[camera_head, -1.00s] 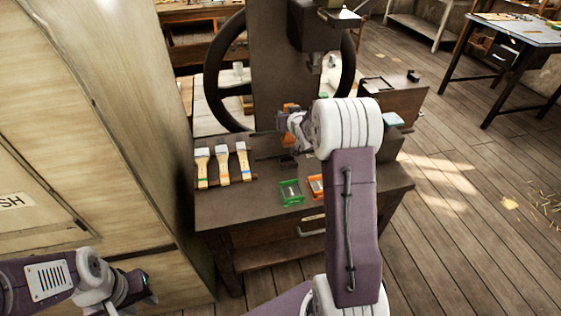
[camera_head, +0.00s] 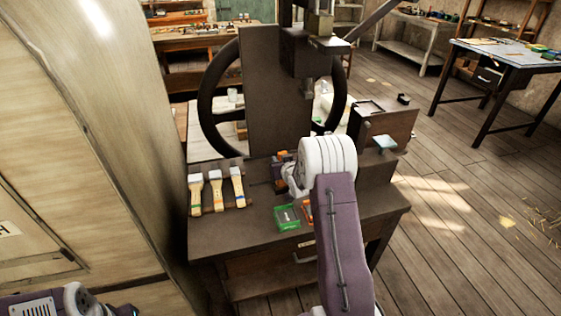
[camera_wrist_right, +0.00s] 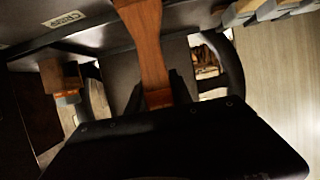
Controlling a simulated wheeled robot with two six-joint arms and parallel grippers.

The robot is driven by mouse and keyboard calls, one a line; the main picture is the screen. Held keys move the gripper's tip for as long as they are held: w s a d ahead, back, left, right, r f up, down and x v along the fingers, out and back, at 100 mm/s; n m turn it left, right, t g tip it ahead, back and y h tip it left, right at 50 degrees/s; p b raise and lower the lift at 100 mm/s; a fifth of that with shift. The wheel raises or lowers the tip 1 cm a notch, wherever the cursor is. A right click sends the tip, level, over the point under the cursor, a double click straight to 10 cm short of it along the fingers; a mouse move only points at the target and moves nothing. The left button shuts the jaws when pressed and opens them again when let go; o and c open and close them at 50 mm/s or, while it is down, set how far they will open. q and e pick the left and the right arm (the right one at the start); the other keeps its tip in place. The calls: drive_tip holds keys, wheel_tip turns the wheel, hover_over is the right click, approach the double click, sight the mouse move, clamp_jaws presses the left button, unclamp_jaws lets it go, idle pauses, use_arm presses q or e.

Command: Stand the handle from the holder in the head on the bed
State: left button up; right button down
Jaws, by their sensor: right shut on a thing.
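In the right wrist view, a brown wooden handle (camera_wrist_right: 148,45) runs from the top edge down into my right gripper (camera_wrist_right: 160,98), which is shut on it. In the head view, my right gripper (camera_head: 280,172) is over the dark press bed (camera_head: 245,208), mostly hidden by my forearm. The handle cannot be told apart clearly there. I cannot pick out the head or the handle's holder with certainty. Of my left gripper (camera_head: 128,311), only a small dark part shows at the bottom left edge; its fingers are out of frame.
The press column (camera_head: 272,95) with its ram (camera_head: 309,88) and large handwheel (camera_head: 204,105) stands behind the bed. Several tools with pale heads (camera_head: 216,195) lie on the left. A green tray (camera_head: 287,218) is at the front. A cabinet (camera_head: 80,150) stands close on the left.

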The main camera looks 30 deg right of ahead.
drive_tip(key=shift+f, duration=0.15)
drive_tip(key=c, duration=1.1)
unclamp_jaws()
drive_tip(key=v, duration=0.9)
drive_tip(key=shift+s+d, duration=0.15)
drive_tip(key=shift+d, duration=0.1)
